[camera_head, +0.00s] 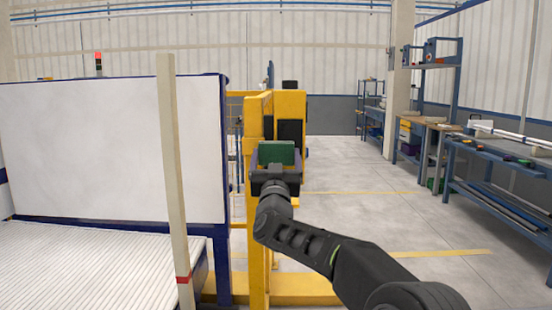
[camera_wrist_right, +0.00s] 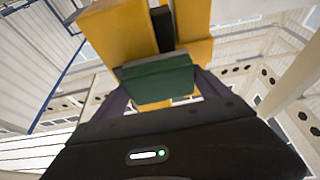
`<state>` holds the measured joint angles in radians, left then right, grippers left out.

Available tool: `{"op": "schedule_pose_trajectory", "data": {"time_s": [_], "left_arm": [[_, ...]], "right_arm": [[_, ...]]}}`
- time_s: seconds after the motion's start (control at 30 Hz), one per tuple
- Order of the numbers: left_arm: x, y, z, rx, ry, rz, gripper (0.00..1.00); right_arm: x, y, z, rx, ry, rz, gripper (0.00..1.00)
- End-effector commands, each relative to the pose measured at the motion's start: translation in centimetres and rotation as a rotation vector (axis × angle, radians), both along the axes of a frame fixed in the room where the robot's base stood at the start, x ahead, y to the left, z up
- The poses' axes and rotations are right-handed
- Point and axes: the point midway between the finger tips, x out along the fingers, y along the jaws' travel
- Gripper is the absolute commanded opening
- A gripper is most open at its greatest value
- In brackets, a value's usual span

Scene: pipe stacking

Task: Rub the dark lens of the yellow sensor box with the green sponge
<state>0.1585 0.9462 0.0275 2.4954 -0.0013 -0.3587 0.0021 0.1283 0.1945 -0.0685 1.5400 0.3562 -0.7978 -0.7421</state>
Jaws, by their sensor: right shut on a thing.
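My right gripper (camera_head: 276,160) is shut on the green sponge (camera_head: 276,152), one finger on each side of it. In the right wrist view the sponge (camera_wrist_right: 158,82) sits between the dark fingers and has a grey strip along its upper edge. The yellow sensor box (camera_head: 258,106) stands just beyond the sponge. Its dark lens (camera_head: 290,131) shows above and to the right of the sponge, and the sponge hides part of the box front. The lens (camera_wrist_right: 162,28) also shows in the wrist view. I cannot tell whether sponge and box touch. My left gripper is not in view.
A yellow post (camera_head: 257,225) stands below the box on a yellow base (camera_head: 300,290). A white panel (camera_head: 110,150) and a ribbed conveyor (camera_head: 90,265) are on the left, with a pale upright pole (camera_head: 172,160) in front. Workbenches (camera_head: 505,160) line the right. The floor between is clear.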

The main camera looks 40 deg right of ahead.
Motion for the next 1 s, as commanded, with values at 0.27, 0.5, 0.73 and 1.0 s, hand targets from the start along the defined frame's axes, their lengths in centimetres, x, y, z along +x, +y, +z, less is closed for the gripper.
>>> {"op": "schedule_pose_trajectory", "data": {"time_s": [0.27,0.5,0.73,1.0], "left_arm": [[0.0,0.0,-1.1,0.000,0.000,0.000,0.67],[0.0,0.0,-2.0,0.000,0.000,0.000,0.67],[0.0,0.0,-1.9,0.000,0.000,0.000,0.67],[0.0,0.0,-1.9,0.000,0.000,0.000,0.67]], "right_arm": [[-1.3,-1.5,-0.2,0.000,-0.001,-0.002,0.53],[-2.5,-2.9,-0.1,0.000,-0.001,-0.001,0.53],[-2.6,-3.0,0.0,0.000,0.000,0.000,0.53],[-2.3,-3.2,0.0,0.000,0.000,0.000,0.53]]}}
